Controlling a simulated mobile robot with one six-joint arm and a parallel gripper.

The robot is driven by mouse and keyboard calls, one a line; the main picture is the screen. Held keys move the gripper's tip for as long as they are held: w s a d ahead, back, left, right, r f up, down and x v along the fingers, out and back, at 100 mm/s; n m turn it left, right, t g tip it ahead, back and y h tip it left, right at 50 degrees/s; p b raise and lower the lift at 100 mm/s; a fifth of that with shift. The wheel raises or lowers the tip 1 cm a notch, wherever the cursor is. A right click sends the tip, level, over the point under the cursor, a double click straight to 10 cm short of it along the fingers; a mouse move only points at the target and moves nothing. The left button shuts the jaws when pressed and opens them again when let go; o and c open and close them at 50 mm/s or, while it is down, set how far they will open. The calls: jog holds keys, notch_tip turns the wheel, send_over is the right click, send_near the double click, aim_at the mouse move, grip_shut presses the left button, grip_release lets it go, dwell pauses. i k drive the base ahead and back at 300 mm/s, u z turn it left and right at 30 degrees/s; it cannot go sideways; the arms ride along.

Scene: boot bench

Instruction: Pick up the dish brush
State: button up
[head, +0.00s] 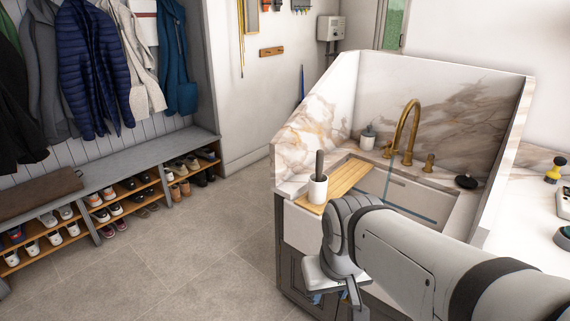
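I cannot tell for sure which thing is the dish brush. A white cup (317,189) with a thick dark grey upright piece (319,163) in it stands at the left front of the sink, by the wooden board. A small yellow-and-black knobbed thing (554,171), perhaps a brush, stands on the right counter at the picture's edge. My gripper (352,298) hangs low in front of the sink cabinet, below and apart from the cup. My own arm hides most of it, so its opening does not show clearly.
The sink (409,195) has a brass tap (405,128), a wooden board (348,178) and high marble walls (441,96) around it. A soap bottle (368,138) and a round black thing (466,182) stand by it. A shoe bench (110,179) is left; the floor between is clear.

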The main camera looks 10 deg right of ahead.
aim_at(319, 152)
jog(key=i, duration=1)
jog(key=u, duration=0.05)
